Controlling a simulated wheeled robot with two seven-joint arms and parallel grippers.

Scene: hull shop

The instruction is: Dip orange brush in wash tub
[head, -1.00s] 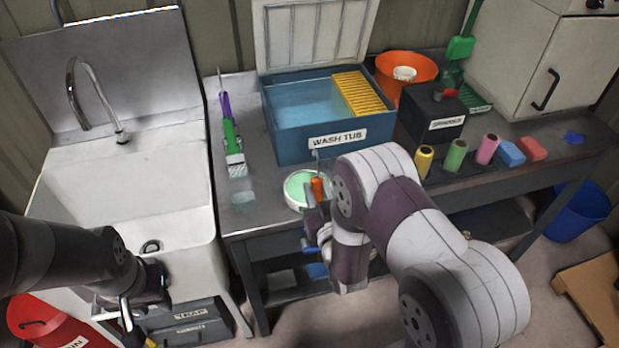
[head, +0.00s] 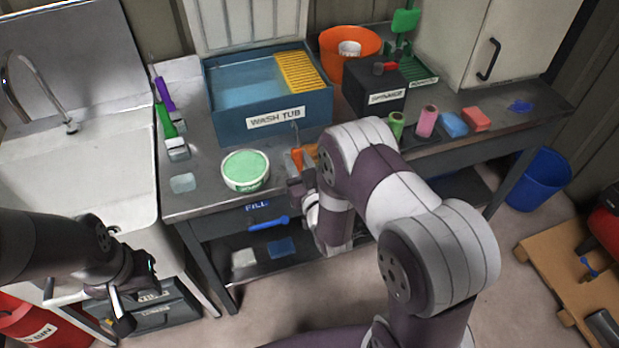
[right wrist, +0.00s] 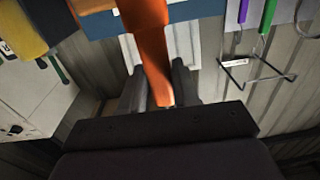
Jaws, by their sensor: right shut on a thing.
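The blue wash tub (head: 225,122) stands on the bench in the head view, with water in it and a yellow slatted rack (head: 300,75) at its right end. My right gripper (head: 298,182) is in front of the tub's front right part, outside it. It is shut on the orange brush (head: 297,157), whose orange handle also shows between the fingers in the right wrist view (right wrist: 152,55). The handle's grip runs out of that picture, and the brush's far end is hard to make out. My left gripper (head: 135,290) hangs low before the sink; its finger gap is unclear.
A round tub of green paste (head: 245,170) sits left of my right gripper. Purple (head: 165,94) and green (head: 166,121) brushes lie left of the wash tub. An orange bucket (head: 349,45), black spinner box (head: 374,90), rollers and sponges are to the right.

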